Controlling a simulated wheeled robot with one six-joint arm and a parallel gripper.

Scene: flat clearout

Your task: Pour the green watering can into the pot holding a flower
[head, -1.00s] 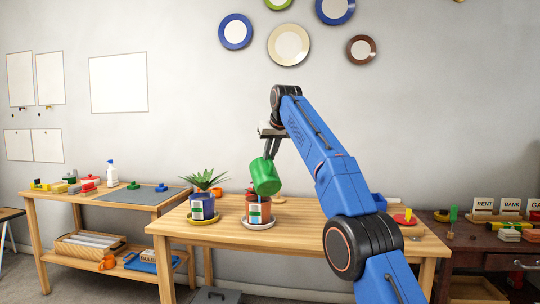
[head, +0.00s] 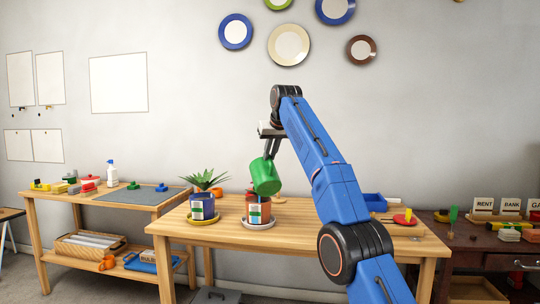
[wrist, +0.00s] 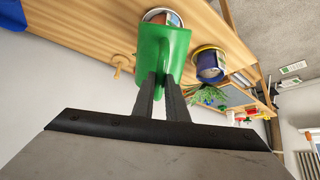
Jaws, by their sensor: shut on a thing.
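My gripper (head: 272,148) is shut on the green watering can (head: 265,177) and holds it steeply tilted above the terracotta pot (head: 266,209). This pot stands on a white saucer (head: 245,223) and has a picture label on its front. A thin bluish streak shows between can and pot. In the wrist view the can (wrist: 163,52) hangs between my fingers (wrist: 160,95) and hides most of the terracotta pot (wrist: 166,16). A blue pot (head: 195,212), also labelled, stands to the left on a yellow saucer (head: 212,219). I cannot make out a flower in either pot.
A leafy green plant (head: 203,180) shows behind the blue pot. A blue tray (head: 376,201) and a red dish (head: 403,219) lie on the right of the wooden table (head: 300,232). Side tables stand left and right. The table's middle front is clear.

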